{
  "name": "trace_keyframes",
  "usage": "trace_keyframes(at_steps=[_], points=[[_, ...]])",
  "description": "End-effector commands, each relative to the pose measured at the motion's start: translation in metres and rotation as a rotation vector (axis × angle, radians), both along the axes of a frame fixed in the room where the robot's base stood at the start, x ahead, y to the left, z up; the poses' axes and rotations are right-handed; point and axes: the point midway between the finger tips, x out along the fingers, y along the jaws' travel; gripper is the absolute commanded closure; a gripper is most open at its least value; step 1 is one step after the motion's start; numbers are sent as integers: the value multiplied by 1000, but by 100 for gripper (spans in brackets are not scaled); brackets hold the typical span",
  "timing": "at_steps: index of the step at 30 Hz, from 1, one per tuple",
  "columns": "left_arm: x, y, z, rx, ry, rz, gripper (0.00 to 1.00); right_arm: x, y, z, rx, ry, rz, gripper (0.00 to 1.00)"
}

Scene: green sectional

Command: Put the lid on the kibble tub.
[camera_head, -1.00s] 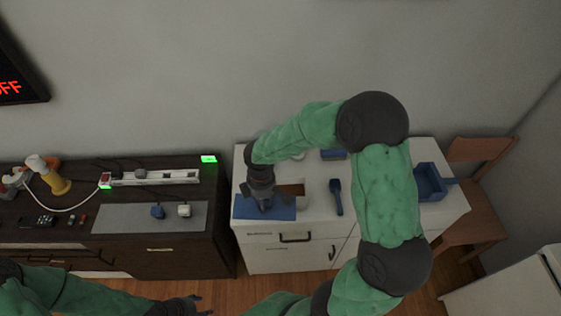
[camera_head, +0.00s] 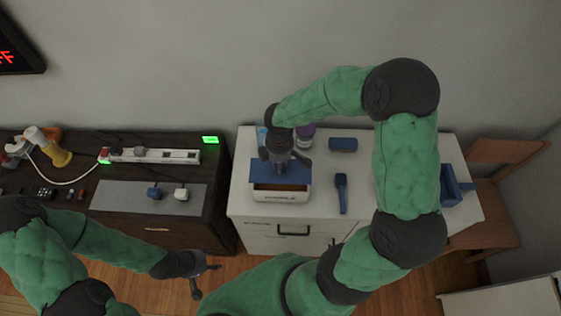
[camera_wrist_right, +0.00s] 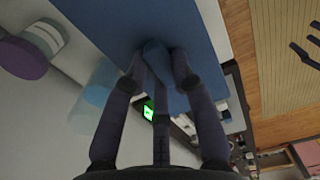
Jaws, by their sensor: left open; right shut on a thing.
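The blue lid (camera_head: 264,176) is over the white kibble tub (camera_head: 283,195) on the white cabinet. The tub's front wall and a strip of its brown inside show below the lid's near edge. I cannot tell whether the lid touches the rim. My right gripper (camera_head: 281,168) is shut on the lid's knob. In the right wrist view the knob (camera_wrist_right: 156,58) sits between the fingers, with the flat blue lid (camera_wrist_right: 190,25) beyond it. My left gripper (camera_head: 204,272) is open and empty, low over the floor in front of the dark cabinet.
A purple-topped jar (camera_head: 305,133) stands behind the tub. A blue block (camera_head: 343,144), a blue scoop (camera_head: 341,192) and a blue open box (camera_head: 450,184) are to the right. A power strip (camera_head: 155,155) lies on the dark cabinet.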

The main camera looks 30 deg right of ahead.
Motion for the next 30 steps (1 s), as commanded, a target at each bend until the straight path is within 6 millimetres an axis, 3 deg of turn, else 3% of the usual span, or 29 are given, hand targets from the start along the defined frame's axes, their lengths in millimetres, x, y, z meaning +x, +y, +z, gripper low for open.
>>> trace_keyframes(at_steps=[16, 30], points=[[0, 0, -39, 0, 0, -1, 48, 0, 0, -48, 0, 0, 0, 100], [0, 0, -42, 0, 0, -1, 48, 0, 0, -54, 0, 0, 0, 100]])
